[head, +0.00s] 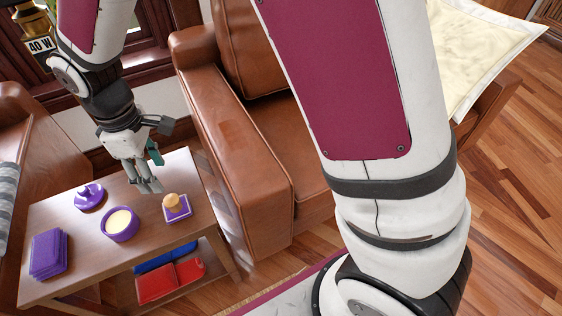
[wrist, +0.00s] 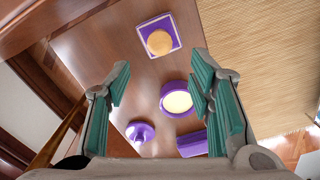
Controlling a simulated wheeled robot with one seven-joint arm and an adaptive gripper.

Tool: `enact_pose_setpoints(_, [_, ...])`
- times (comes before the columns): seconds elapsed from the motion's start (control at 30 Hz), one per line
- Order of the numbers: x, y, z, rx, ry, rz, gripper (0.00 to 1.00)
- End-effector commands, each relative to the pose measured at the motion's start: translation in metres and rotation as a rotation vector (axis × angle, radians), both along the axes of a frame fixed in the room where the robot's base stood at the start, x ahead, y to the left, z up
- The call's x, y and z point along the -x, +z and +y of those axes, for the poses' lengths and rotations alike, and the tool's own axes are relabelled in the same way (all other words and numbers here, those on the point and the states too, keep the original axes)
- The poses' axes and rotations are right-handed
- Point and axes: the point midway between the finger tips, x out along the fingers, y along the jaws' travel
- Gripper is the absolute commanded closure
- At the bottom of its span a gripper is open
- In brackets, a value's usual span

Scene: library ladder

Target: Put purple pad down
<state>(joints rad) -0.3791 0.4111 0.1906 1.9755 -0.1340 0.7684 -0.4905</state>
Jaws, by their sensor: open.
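A square purple pad (head: 184,209) with a pale edge and a tan round knob (head: 172,200) on top lies on the right end of a small wooden table (head: 68,208). In the wrist view the pad (wrist: 153,24) is at the top, beyond the fingertips. I cannot tell whether the knob is part of it. My gripper (head: 149,185) is open and empty, above the table's back part near the pad. In the wrist view its teal-lined fingers (wrist: 161,78) stand wide apart with nothing between them.
A purple bowl with cream contents (head: 119,224), a purple knobbed lid (head: 90,196) and a purple stack (head: 48,253) share the tabletop. Red (head: 170,279) and blue (head: 163,257) items lie on the lower shelf. A brown leather armchair (head: 236,165) stands close on the right.

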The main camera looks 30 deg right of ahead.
Motion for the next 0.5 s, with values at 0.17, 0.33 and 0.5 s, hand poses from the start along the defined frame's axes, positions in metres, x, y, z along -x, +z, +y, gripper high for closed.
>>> enact_pose_setpoints(0.17, [0.005, 0.019, -0.018, 0.008, -0.054, -0.011, 0.52])
enact_pose_setpoints(0.33, [0.032, 0.069, -0.07, 0.029, -0.225, -0.034, 0.52])
enact_pose_setpoints(0.5, [0.079, 0.112, -0.124, 0.045, -0.437, -0.048, 0.52])
